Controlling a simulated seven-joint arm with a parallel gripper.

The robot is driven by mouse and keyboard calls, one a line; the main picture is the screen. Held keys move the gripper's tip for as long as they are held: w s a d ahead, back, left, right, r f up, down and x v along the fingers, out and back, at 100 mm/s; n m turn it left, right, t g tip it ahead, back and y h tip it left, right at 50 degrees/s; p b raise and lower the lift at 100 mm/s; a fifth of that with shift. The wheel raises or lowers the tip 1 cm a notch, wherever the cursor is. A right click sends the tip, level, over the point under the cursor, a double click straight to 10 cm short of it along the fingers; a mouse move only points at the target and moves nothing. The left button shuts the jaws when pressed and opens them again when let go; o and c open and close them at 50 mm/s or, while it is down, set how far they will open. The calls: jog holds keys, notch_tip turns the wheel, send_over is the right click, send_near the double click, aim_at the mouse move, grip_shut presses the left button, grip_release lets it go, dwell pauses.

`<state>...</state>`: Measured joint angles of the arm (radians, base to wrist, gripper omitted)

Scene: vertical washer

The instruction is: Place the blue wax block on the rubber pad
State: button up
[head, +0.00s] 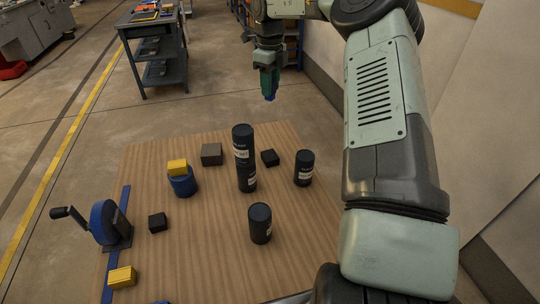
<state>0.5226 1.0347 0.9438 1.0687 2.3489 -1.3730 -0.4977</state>
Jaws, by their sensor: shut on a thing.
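My gripper (269,92) is near the top middle of the head view, pointing down, raised beyond the far edge of the wooden table. It is shut on the blue wax block (270,98), of which only a small blue part shows below the fingers. No flat pad is clearly recognisable. I cannot tell whether any of these is the rubber pad.
Two dark cylinders, one on the other (243,158), stand mid-table on the wooden top (205,245). Single cylinders stand right (304,168) and in front (260,223). A yellow block (177,166) sits on a blue roll (183,182). A blue cranked wheel (103,222) stands left.

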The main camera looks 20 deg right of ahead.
send_over(270, 155)
notch_tip(270, 155, down, 22)
dwell(0.3)
jog(key=shift+f, duration=0.1)
jog(key=o, duration=1)
notch_tip(270, 155, up, 12)
jog(key=shift+r, duration=0.15)
